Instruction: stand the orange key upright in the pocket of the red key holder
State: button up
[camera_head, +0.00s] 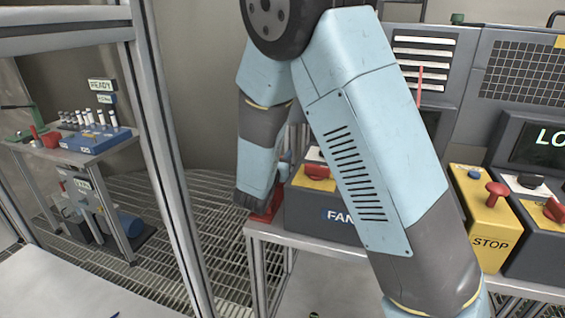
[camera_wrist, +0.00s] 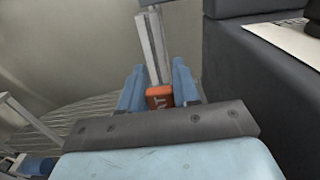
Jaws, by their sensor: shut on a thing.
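In the wrist view, my gripper (camera_wrist: 158,90) has its two blue fingers shut on the orange key (camera_wrist: 160,97). The key's end shows between the fingers, with pale lettering on it; the rest of it is hidden. In the head view, my arm hangs down over the left end of the bench, and the fingers and key cannot be made out clearly. A red piece (camera_head: 268,208), seemingly the red key holder, shows at the bench corner, partly hidden behind my arm. Its pocket is not visible. The wrist view does not clearly show the holder.
A dark box marked FAN (camera_head: 312,212) stands just right of the red piece. A yellow STOP box (camera_head: 484,225) is farther right. A metal frame post (camera_head: 165,140) rises to the left. A side table (camera_head: 70,150) with tubes and a blue rack stands beyond it.

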jog(key=shift+f, duration=0.9)
jog(key=shift+f, duration=0.1)
jog(key=o, duration=1.1)
jog(key=shift+c, duration=0.2)
jog(key=v, duration=1.2)
jog(key=shift+s, duration=0.1)
